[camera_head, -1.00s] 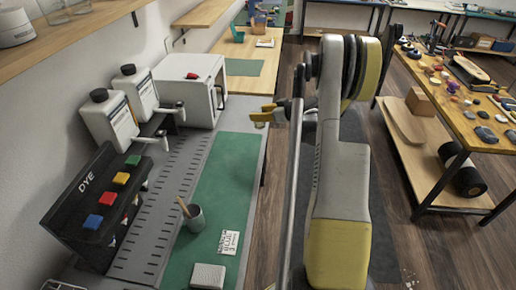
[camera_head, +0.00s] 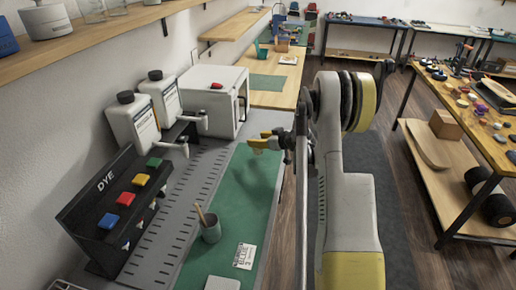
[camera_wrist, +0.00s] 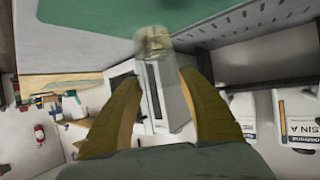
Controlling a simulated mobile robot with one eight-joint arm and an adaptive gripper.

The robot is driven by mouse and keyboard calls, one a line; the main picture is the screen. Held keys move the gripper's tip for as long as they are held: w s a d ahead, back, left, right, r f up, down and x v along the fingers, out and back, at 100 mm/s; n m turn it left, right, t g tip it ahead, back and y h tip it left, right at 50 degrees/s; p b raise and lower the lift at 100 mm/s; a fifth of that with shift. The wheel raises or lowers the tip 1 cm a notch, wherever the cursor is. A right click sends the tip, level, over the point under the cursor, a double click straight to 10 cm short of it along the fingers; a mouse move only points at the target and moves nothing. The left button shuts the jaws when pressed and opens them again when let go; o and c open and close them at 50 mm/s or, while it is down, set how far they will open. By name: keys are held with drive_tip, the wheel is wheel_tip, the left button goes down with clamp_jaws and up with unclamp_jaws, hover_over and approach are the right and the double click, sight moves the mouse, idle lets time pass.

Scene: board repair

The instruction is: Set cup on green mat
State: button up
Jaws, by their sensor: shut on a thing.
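My gripper (camera_head: 264,145) is shut on a clear, see-through cup (camera_wrist: 154,45), which shows between the yellow fingers in the wrist view. In the head view the cup is too small and faint to make out well. My gripper is above the far end of the long green mat (camera_head: 232,200) on the grey counter. The mat also shows along the top of the wrist view (camera_wrist: 100,15). I cannot tell the cup's exact height, but no contact with the mat is visible.
A dye rack (camera_head: 110,205), dispensers (camera_head: 133,120) and a white box machine (camera_head: 212,95) line the left. Another green mat (camera_head: 268,81) lies on the far table.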

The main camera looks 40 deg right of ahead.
drive_tip(key=shift+f+b, duration=0.65)
drive_tip(key=shift+f, duration=0.95)
drive_tip(key=shift+f, duration=0.1)
drive_tip(key=shift+f, duration=0.15)
drive_tip(key=o, duration=1.3)
drive_tip(key=shift+r, duration=0.2)
